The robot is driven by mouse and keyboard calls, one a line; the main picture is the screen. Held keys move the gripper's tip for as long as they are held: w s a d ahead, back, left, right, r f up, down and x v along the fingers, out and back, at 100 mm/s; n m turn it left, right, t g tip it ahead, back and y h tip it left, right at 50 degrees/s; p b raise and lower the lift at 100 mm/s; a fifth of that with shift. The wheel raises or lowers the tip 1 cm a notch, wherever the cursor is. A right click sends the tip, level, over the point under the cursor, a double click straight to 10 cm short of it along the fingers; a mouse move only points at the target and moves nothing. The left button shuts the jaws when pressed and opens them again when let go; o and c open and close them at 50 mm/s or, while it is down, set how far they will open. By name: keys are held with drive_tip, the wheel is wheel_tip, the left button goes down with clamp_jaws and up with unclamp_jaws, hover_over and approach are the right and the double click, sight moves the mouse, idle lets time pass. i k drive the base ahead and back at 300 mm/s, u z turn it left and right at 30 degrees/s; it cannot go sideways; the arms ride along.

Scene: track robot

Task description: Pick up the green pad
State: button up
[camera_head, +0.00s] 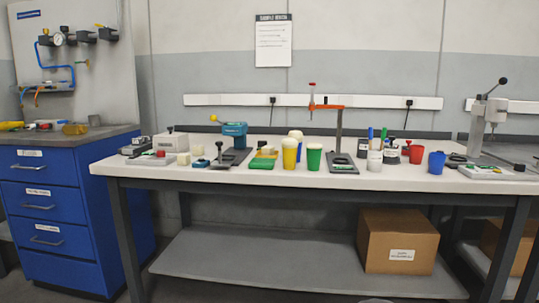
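A small flat green piece (268,155) lies on the white workbench (215,174), left of the cups. It touches or rests on a flat yellow piece (261,164); at this size I cannot tell which. This is the likeliest green pad. A small black knob-like part stands close behind it. My gripper is not in view.
A blue press (235,136) stands left of the green piece; a yellow cup (290,153) and green cup (314,157) stand right. An orange-armed stand (338,130) is further right. A blue drawer cabinet (62,210) adjoins the left. A cardboard box (398,240) sits on the lower shelf.

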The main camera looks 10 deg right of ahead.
sight(261, 144)
drive_tip(key=z, duration=0.1)
drive_tip(key=k, duration=0.45)
drive_tip(key=u, duration=0.7)
drive_tip(key=i, duration=1.6)
drive_tip(key=z, duration=0.65)
